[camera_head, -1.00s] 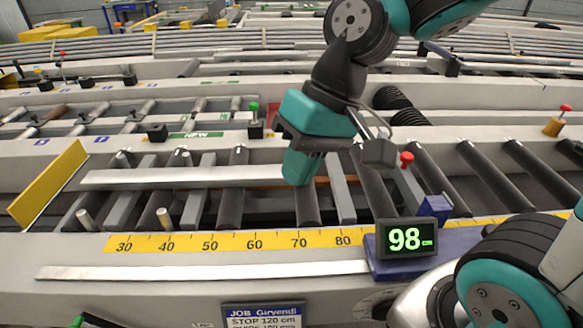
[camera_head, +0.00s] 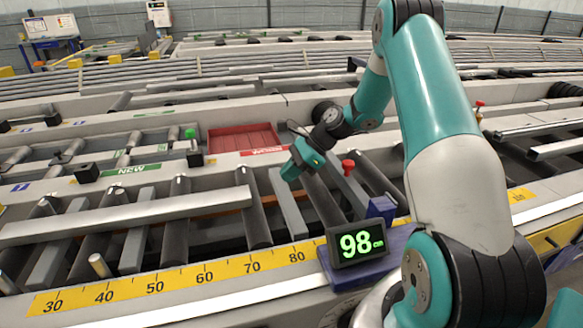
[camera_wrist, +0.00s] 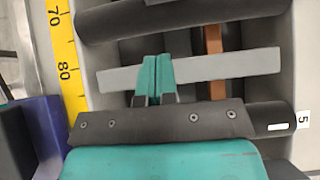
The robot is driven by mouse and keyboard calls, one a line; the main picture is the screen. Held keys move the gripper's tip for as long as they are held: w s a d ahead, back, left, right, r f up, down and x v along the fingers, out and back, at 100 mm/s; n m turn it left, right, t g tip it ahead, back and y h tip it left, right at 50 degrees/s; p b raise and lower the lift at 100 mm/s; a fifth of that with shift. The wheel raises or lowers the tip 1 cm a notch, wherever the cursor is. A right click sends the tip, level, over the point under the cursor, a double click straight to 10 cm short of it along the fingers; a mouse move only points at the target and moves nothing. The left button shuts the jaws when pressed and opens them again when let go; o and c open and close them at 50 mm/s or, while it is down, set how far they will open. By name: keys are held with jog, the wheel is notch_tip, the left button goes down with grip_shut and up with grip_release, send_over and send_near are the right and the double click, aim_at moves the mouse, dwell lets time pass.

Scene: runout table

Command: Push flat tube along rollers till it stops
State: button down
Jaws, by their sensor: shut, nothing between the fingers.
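The flat tube (camera_head: 130,217) is a long light-grey bar lying across the dark rollers at the left of the head view. Its right end lies near the roller around the 70 mark. My gripper (camera_head: 290,173) is shut and empty, to the right of that end with a visible gap. In the wrist view its teal fingertips (camera_wrist: 153,75) are together over a grey slat (camera_wrist: 220,67) between rollers. The tube is not clearly visible there. A display (camera_head: 356,244) reads 98 cm.
A yellow scale (camera_head: 180,279) runs along the near rail. A blue block (camera_head: 381,208) and a red knob (camera_head: 348,166) are to the right of my gripper. A red tray (camera_head: 243,139) lies behind the line. Bare rollers lie between the tube and my gripper.

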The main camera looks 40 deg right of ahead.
jog(key=shift+w+a+f+p, duration=0.15)
jog(key=shift+w+a+f, duration=0.45)
jog(key=shift+a, duration=0.6)
jog(key=shift+w+a+f+p, duration=0.1)
jog(key=shift+w+a+f, duration=0.45)
jog(key=shift+a, duration=0.7)
jog(key=shift+w+a+f+p, duration=0.15)
jog(key=shift+w+a+f, duration=0.2)
jog(key=shift+a+f, duration=0.65)
jog(key=shift+a+r, duration=0.2)
jog(key=shift+r, duration=0.05)
